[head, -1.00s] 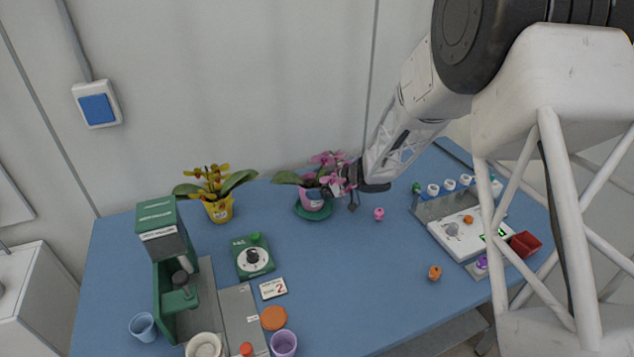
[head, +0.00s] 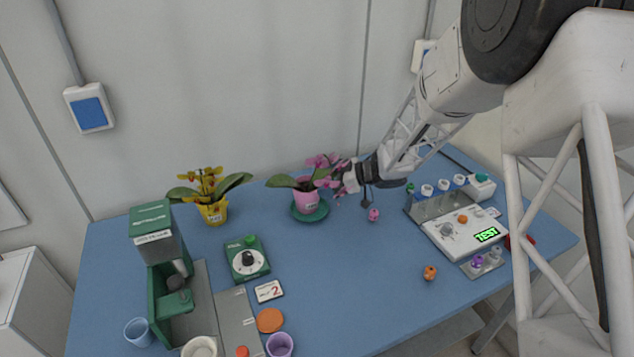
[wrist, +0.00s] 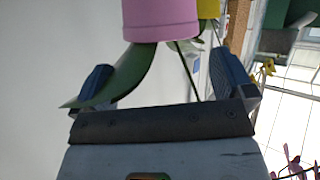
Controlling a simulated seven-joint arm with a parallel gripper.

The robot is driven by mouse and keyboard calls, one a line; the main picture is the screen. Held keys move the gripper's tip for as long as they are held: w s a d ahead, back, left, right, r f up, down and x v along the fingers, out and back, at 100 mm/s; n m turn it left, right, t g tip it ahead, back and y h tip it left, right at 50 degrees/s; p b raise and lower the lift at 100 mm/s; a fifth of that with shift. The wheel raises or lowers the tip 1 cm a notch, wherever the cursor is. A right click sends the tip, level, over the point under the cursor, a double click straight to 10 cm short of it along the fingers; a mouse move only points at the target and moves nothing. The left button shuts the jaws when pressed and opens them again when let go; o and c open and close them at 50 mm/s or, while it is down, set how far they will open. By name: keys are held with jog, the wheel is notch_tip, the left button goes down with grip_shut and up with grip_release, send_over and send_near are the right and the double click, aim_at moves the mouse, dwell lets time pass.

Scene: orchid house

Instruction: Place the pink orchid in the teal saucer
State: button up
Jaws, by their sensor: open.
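The pink orchid, in a pink pot (head: 306,200) with pink flowers and green leaves, stands upright in the teal saucer (head: 323,212) in the head view. The saucer's rim shows around the pot's foot. My gripper (head: 348,182) is just right of the pot, beside the flowers, which partly hide its fingertips. In the wrist view my gripper (wrist: 163,78) is open, with its two fingers wide apart. The pink pot (wrist: 160,20) shows beyond the fingertips, apart from them, and a green leaf hangs by one finger.
A yellow orchid in a yellow pot (head: 213,212) stands to the left. A green dial box (head: 247,259) and a green machine (head: 155,240) are at front left. A small pink item (head: 374,215) lies right of the saucer. A white tester (head: 460,232) is at right.

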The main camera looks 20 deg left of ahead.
jog(key=v, duration=0.6)
jog(key=shift+d+r, duration=0.1)
jog(key=shift+d, duration=0.05)
dwell(0.8)
jog(key=w+d+r+m+t+h, duration=0.3)
jog(key=d+r+m+t, duration=0.3)
jog(key=d+r+t, duration=0.4)
jog(key=s+d+r+m+t+h, duration=0.1)
jog(key=s+d+r+m+h, duration=0.25)
jog(key=d, duration=0.55)
jog(key=s+d+r+m+t+h, duration=0.25)
jog(key=d+r+h, duration=0.2)
jog(key=d, duration=0.35)
jog(key=s+d+r+m+g+h, duration=0.1)
jog(key=s+d+m+g+h, duration=0.15)
jog(key=s+d, duration=0.45)
jog(key=s+d+r+m+g+h, duration=0.15)
jog(key=s+d+m, duration=0.25)
jog(key=s, duration=0.6)
jog(key=s+f+m+g, duration=0.1)
jog(key=s+f+g, duration=0.1)
jog(key=s, duration=0.8)
jog(key=s+d+f+m+g+y, duration=0.1)
jog(key=s+f+g, duration=0.1)
jog(key=s, duration=0.7)
jog(key=shift+s+g+y, duration=0.3)
jog(key=shift+s+g, duration=0.1)
jog(key=shift+g, duration=0.25)
